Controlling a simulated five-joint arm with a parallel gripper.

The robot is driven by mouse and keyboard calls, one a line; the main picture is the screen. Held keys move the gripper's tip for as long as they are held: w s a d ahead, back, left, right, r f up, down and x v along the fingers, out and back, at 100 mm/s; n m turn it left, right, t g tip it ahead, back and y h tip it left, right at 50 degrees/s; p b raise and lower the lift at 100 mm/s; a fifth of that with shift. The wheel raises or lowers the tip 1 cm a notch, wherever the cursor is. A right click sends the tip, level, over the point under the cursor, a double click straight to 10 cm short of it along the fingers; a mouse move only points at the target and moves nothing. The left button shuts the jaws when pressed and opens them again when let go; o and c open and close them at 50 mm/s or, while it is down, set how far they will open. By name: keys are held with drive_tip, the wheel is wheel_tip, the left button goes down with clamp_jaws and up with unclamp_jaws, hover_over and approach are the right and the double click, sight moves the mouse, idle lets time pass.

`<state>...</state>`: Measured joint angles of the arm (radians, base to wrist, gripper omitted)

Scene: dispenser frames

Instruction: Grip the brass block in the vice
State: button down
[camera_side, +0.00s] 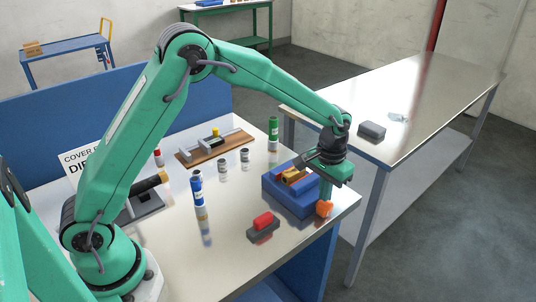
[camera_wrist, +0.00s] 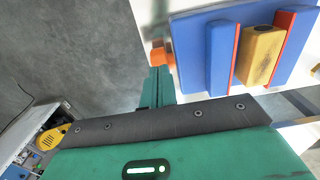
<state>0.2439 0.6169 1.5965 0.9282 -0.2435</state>
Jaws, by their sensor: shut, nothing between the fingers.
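The blue vice (camera_side: 290,201) stands near the right front corner of the steel table. It has two upright blue jaws with red pads, clear in the wrist view (camera_wrist: 192,50). The brass block (camera_wrist: 262,55), with a dark hole in its top, stands between the pads; it also shows in the side view (camera_side: 290,175). I cannot tell whether both pads touch it. An orange knob (camera_side: 324,209) is at the vice's near end, also in the wrist view (camera_wrist: 160,55). My gripper (camera_side: 326,196) is shut and empty, pointing down right by the knob; contact is unclear.
A red-topped grey block (camera_side: 263,226) lies left of the vice. Blue-white (camera_side: 197,187) and green (camera_side: 273,132) cylinders stand further left and behind. A wooden-based fixture (camera_side: 215,146) is at the back. A second steel table (camera_side: 420,95) stands across a gap.

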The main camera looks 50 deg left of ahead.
drive_tip(key=shift+f, duration=0.95)
idle(1.2)
drive_tip(key=shift+w+f, duration=0.1)
drive_tip(key=shift+w, duration=0.15)
idle(0.8)
drive_tip(key=shift+w, duration=1.05)
idle(1.5)
drive_tip(key=shift+r, duration=0.25)
drive_tip(key=shift+r, duration=0.8)
drive_tip(key=shift+s, duration=0.1)
drive_tip(key=shift+s, duration=1.2)
